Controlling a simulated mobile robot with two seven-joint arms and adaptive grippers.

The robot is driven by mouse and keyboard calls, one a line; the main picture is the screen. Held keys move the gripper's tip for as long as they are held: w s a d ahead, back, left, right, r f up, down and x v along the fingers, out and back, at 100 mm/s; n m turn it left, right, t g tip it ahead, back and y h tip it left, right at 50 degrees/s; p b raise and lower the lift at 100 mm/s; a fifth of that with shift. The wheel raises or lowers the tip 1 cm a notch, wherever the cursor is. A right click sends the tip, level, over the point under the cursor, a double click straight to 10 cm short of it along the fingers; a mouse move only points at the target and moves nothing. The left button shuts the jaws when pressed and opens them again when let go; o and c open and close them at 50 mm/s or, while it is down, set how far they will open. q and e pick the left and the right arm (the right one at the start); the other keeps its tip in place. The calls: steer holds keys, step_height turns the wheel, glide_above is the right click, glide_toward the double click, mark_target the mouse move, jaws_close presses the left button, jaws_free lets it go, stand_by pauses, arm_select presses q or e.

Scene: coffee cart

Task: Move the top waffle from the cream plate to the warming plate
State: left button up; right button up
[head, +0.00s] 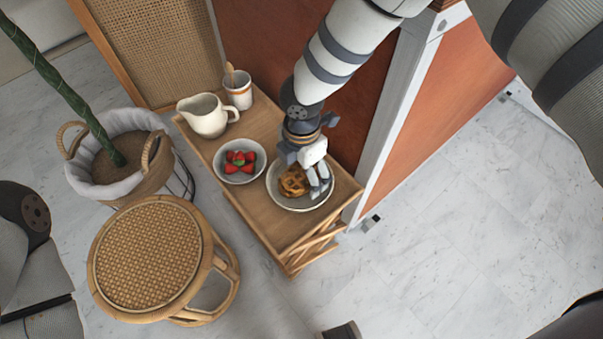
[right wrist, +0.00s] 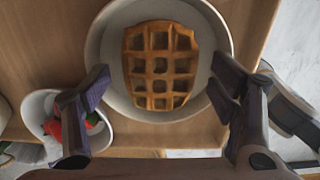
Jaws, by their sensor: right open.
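A golden-brown waffle (head: 293,181) lies on the cream plate (head: 300,207) at the near end of a small wooden cart. In the right wrist view the waffle (right wrist: 160,66) lies flat inside the plate's rim (right wrist: 98,45). I cannot tell whether more waffles are under it. My right gripper (head: 317,186) is above the plate, open and empty. In the right wrist view its two fingers (right wrist: 160,90) are spread wide, one on each side of the waffle, apart from it. No warming plate can be made out. My left gripper is not in view.
A bowl of strawberries (head: 221,168) is beside the plate on the wooden cart (head: 260,220). A cream pitcher (head: 205,115) and a striped cup (head: 238,92) stand farther back. A rattan stool (head: 150,255) and a basket planter (head: 150,175) are left. A brown panel borders the cart's right.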

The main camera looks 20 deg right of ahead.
steer(key=c, duration=1.2)
steer(key=shift+c, duration=0.2)
